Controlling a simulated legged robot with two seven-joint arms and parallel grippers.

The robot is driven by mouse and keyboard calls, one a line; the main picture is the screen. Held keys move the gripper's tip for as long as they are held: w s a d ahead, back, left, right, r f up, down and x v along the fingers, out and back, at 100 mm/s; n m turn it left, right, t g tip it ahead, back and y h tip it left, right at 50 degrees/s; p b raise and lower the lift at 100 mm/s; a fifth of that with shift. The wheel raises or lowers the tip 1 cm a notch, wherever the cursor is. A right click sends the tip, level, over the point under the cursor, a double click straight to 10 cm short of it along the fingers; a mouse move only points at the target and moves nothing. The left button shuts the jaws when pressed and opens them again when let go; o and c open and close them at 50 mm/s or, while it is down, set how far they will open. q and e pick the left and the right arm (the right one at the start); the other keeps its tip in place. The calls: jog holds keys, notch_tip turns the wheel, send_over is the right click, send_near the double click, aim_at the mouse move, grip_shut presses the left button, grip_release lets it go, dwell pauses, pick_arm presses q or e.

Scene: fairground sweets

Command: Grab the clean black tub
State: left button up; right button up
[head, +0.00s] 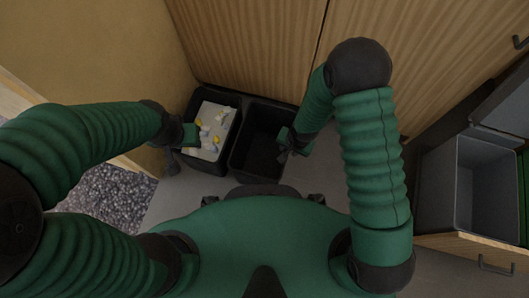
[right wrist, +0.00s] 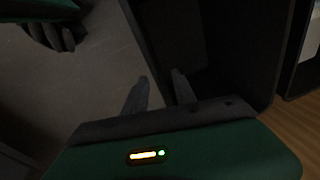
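The clean black tub (head: 236,160) stands on the floor against the wooden cabinet and looks empty inside. In the right wrist view its dark wall (right wrist: 146,40) runs down toward my fingers. My right gripper (head: 289,152) is at the tub's right side; in the wrist view the right gripper (right wrist: 160,92) has its fingers apart, seemingly one on each side of the wall, with a gap showing. A second black tub (head: 192,104), holding white and yellow scraps, stands directly left. My left gripper (head: 176,160) is low at that tub's left side; its fingers are too small to read.
A wooden cabinet front (head: 250,45) rises behind the tubs. A grey open bin (head: 486,185) stands in an open drawer at the right. A speckled dark grey mat (head: 105,200) lies at the lower left. Bare grey floor (head: 165,200) shows in front of the tubs.

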grip_shut()
jog(key=shift+r, duration=0.1)
dwell(1.2)
